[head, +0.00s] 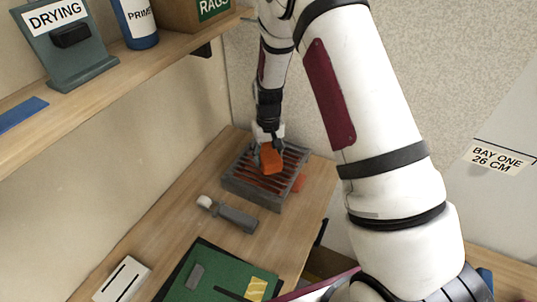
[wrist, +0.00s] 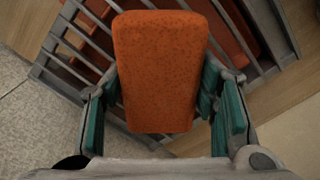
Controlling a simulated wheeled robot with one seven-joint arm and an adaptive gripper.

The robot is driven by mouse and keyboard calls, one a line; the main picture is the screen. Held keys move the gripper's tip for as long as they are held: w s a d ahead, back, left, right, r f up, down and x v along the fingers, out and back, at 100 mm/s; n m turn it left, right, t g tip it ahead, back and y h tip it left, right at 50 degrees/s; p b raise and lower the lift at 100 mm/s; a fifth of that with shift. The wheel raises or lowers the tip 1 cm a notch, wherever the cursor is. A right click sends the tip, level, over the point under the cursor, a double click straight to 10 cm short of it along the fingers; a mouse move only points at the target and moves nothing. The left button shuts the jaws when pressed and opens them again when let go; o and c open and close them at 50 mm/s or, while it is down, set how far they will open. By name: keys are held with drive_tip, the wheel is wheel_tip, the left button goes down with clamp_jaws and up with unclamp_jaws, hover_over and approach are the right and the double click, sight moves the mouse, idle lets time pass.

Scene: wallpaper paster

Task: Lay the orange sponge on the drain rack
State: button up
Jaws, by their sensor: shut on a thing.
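The orange sponge (head: 270,158) is held by my gripper (head: 268,142) over the grey slatted drain rack (head: 252,190) on the wooden bench. In the wrist view the sponge (wrist: 160,70) sits between the teal-padded fingers of my gripper (wrist: 160,110), which are shut on its sides. The rack's slats (wrist: 75,40) show behind the sponge, and orange shows beneath them. Whether the sponge touches the slats cannot be told.
A grey tool with a white end (head: 230,214) lies in front of the rack. A green mat (head: 215,275) and a white slotted block (head: 122,280) are nearer. A wooden shelf (head: 110,80) overhangs at left. A wall stands behind the rack.

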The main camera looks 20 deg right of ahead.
drive_tip(key=shift+f, duration=0.15)
drive_tip(key=o, duration=1.2)
